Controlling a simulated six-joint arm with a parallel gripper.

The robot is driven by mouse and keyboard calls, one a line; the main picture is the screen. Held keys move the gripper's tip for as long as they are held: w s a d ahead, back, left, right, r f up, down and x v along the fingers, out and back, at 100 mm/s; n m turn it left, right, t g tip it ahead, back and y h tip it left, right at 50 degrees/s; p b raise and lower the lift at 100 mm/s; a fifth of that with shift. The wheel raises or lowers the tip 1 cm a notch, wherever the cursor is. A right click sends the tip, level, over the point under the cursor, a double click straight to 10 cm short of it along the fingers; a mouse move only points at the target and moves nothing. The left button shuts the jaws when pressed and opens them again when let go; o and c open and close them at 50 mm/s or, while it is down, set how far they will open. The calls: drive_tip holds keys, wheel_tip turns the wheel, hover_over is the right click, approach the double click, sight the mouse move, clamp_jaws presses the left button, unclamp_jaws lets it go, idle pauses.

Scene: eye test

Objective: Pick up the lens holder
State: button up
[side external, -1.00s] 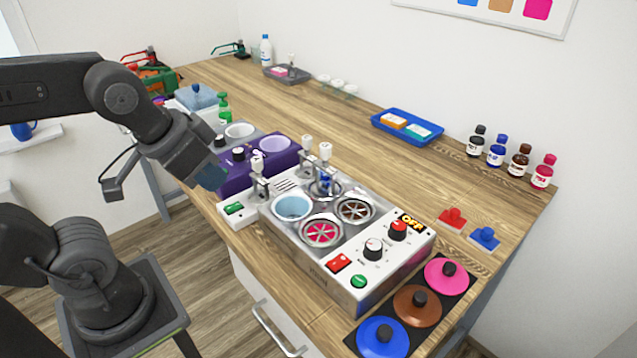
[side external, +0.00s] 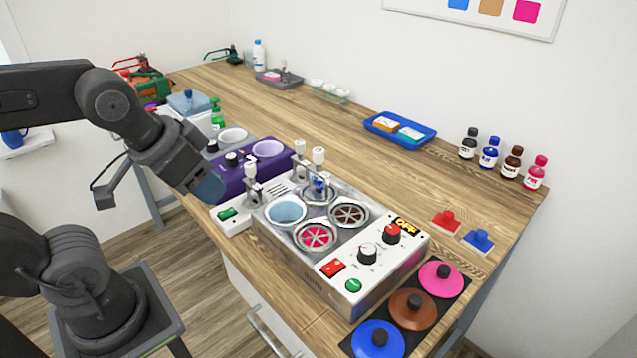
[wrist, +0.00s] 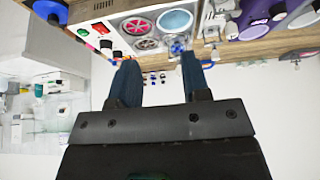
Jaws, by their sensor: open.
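A small blue piece (side external: 319,184), which may be the lens holder, stands in the back well of the white tinting machine (side external: 345,262). It is too small to make out clearly. In the wrist view a blue piece (wrist: 178,47) shows beyond the fingers, near the round wells. My gripper (side external: 208,188) is open and empty. It is in the air at the left of the machine, apart from the blue piece. In the wrist view my gripper (wrist: 159,60) has its two dark blue fingers spread wide with nothing between them.
A purple unit (side external: 250,170) stands behind the machine, with upright white-topped clamps (side external: 318,158) nearby. Pink, brown and blue lids (side external: 407,308) lie in front. A blue tray (side external: 400,130) and several bottles (side external: 489,152) are along the wall. The middle back of the wooden table (side external: 300,115) is clear.

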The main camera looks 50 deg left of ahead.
drive_tip(key=shift+o, duration=1.1)
wheel_tip(320, 180, up, 4)
drive_tip(key=m+g, duration=0.6)
drive_tip(key=m, duration=1.2)
hover_over(318, 163)
drive_tip(key=a, duration=0.1)
drive_tip(key=f, duration=0.8)
drive_tip(key=shift+w+a+f, duration=0.1)
drive_tip(key=shift+w+a, duration=0.05)
drive_tip(key=shift+w, duration=0.15)
drive_tip(key=shift+w+d+f, duration=0.1)
drive_tip(key=shift+f, duration=1.2)
drive_tip(key=shift+w+d+f, duration=0.1)
drive_tip(key=shift+f, duration=1.2)
clamp_jaws()
